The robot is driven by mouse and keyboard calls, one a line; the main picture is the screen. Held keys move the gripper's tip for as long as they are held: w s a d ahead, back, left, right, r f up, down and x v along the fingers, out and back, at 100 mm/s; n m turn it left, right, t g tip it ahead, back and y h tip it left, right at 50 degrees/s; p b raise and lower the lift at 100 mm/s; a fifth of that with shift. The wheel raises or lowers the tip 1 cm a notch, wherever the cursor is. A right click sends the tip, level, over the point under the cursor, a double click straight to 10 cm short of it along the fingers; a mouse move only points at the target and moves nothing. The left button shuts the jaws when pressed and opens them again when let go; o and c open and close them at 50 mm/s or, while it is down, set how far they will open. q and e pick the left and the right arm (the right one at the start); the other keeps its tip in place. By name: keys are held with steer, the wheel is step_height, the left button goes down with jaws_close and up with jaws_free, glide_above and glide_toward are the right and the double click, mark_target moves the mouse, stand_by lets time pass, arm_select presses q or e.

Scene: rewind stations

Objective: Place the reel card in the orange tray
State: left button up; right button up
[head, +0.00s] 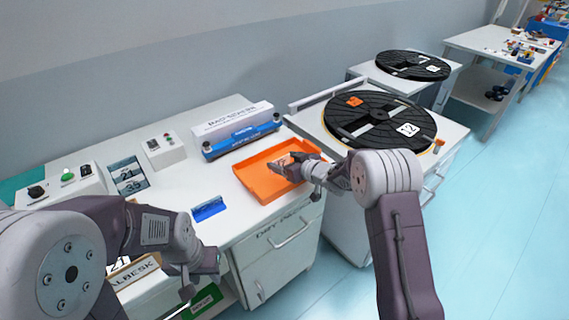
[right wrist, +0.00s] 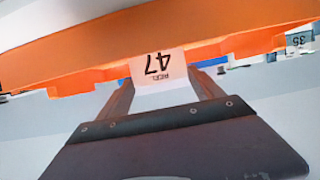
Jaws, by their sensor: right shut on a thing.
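The orange tray (head: 258,183) lies on the white worktop near its right front corner. My right gripper (head: 279,164) is at the tray, over its right part. In the right wrist view, the right gripper (right wrist: 160,92) is shut on the white reel card (right wrist: 157,66), marked "REEL 47" and seen upside down. The tray's orange wall (right wrist: 200,45) spans that view right by the card; I cannot tell whether they touch. In the head view the card is mostly hidden by the gripper. My left gripper (head: 200,281) hangs low at the worktop's front edge; its jaw opening is unclear.
A blue roller device (head: 240,138) stands behind the tray, and a small blue block (head: 209,208) lies left of it. A large black reel (head: 380,123) with an orange tag lies on the stand at right. Control boxes (head: 164,149) stand at the left back.

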steer(key=shift+f, duration=0.2)
steer(key=o, duration=1.3)
steer(key=shift+s+d+r, duration=0.15)
steer(key=shift+d+r, duration=0.05)
steer(key=shift+r, duration=0.2)
steer(key=p+v, duration=0.1)
steer(key=v, duration=1)
steer(key=shift+s+d, duration=0.2)
steer(key=shift+s, duration=0.05)
